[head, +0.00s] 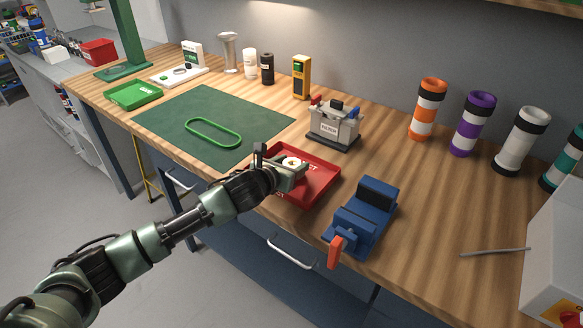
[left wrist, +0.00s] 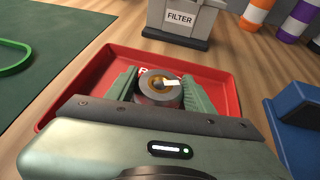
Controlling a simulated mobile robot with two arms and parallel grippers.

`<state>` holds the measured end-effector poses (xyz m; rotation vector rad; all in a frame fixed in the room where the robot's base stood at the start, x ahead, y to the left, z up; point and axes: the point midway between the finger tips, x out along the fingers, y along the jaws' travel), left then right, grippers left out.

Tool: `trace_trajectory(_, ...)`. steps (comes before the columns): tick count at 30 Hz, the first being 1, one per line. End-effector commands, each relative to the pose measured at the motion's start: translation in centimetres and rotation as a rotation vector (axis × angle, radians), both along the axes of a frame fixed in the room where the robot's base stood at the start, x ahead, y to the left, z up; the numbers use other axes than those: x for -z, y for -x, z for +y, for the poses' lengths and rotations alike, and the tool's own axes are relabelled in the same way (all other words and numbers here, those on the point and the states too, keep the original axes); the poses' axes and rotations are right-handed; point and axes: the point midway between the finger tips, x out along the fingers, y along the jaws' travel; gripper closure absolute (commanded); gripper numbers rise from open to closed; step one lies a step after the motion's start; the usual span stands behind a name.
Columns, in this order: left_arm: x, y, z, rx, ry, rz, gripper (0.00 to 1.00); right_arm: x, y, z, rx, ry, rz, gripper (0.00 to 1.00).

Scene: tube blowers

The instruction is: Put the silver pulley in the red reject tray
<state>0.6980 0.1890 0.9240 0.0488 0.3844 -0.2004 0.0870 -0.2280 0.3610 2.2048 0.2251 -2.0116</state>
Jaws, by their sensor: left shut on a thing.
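The silver pulley (left wrist: 158,91) sits between the two green fingers of my left gripper (left wrist: 160,95) in the left wrist view. It has a grey outer ring and a brass-coloured centre. The gripper is shut on it, over the red reject tray (left wrist: 88,76). I cannot tell whether the pulley touches the tray floor. In the head view my left gripper (head: 291,174) is over the left part of the red tray (head: 322,186), and the pulley (head: 291,162) shows partly between its fingers. White lettering on the tray floor is partly covered. My right gripper is in neither view.
A blue vise (head: 362,217) with an orange handle stands right of the tray. A grey filter unit (head: 334,126) stands behind it. A green mat (head: 180,125) with a green belt loop (head: 213,133) lies to the left. Several striped tubes stand at the back right.

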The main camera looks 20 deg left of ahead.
Motion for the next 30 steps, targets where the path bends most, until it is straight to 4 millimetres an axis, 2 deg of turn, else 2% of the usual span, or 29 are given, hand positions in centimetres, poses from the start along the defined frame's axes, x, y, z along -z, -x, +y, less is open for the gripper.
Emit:
trace_trajectory(3, 1.0, 0.0, 0.0, 0.000, 0.000, -0.002, 1.00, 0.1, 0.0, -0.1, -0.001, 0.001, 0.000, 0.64)
trace_trajectory(13, 1.3, 0.0, 0.0, -0.001, -0.001, -0.002, 1.00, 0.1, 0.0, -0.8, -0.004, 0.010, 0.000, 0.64)
trace_trajectory(14, 1.4, 0.0, 0.1, -0.001, -0.001, 0.000, 0.39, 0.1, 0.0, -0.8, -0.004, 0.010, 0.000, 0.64)
trace_trajectory(15, 1.4, 0.0, 0.1, -0.001, -0.001, 0.000, 0.28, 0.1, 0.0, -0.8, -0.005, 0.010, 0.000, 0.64)
trace_trajectory(16, 1.4, 0.0, 0.1, -0.001, -0.001, 0.000, 0.26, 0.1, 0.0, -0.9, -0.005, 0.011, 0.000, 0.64)
trace_trajectory(26, 1.1, 0.0, 0.0, -0.001, -0.001, -0.001, 0.26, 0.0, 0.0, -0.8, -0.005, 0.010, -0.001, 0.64)
trace_trajectory(30, 0.6, 1.2, 0.3, 0.001, -0.004, -0.002, 0.26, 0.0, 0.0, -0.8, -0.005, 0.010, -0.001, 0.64)
